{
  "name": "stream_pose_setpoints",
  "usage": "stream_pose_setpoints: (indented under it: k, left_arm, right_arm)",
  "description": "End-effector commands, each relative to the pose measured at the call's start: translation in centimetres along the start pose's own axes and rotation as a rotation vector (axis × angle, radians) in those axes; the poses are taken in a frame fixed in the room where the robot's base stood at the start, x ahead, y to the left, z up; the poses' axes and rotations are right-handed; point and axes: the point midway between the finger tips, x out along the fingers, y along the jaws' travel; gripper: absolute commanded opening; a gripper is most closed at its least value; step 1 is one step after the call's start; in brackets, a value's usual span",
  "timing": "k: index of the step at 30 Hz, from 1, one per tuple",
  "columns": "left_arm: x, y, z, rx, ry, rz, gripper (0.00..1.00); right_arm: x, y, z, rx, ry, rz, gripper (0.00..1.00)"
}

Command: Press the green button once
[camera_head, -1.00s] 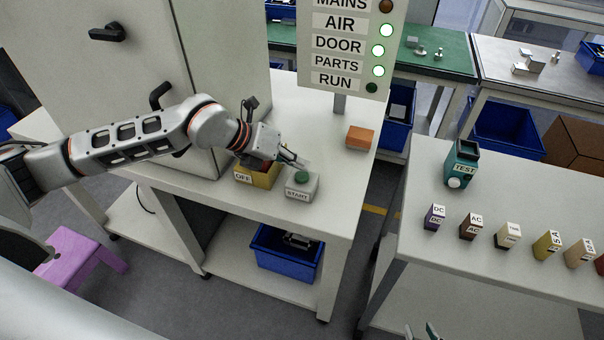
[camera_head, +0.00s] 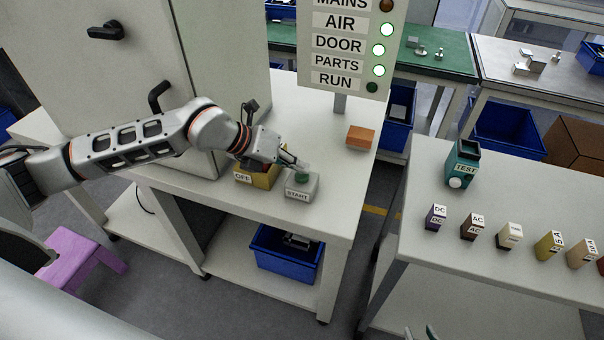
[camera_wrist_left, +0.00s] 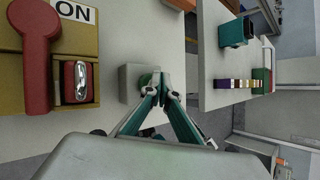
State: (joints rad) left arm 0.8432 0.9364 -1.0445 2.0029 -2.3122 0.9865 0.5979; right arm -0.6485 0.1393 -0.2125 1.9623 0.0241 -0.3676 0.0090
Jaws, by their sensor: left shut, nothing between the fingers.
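The green button (camera_head: 302,177) sits on top of a small light-grey box labelled START (camera_head: 297,195), near the front edge of the white bench. My left gripper (camera_head: 302,166) is shut and empty, with its fingertips just above the button in the head view. In the left wrist view the fingertips (camera_wrist_left: 163,82) overlap the edge of the green button (camera_wrist_left: 147,79) and hide part of it. I cannot tell whether they touch it. My right gripper (camera_head: 421,332) barely shows at the bottom edge, its fingertips apart.
A yellow box labelled OFF (camera_head: 257,176) stands left of the START box; its red lever (camera_wrist_left: 36,50) shows in the left wrist view. An orange block (camera_head: 360,137) lies to the right. On the sign (camera_head: 338,48), AIR, DOOR and PARTS lamps glow; RUN is dark.

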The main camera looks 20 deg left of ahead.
Motion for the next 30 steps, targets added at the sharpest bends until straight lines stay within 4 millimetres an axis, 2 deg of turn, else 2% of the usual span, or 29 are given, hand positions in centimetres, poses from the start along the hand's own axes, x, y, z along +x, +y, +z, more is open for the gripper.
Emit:
stream_pose_setpoints:
  k: [30]
  left_arm:
    - [0.71,0.50,-0.55,0.000,0.001,0.000,0.00]
  right_arm:
    - [0.25,-0.13,0.65,0.001,-0.005,-0.001,0.29]
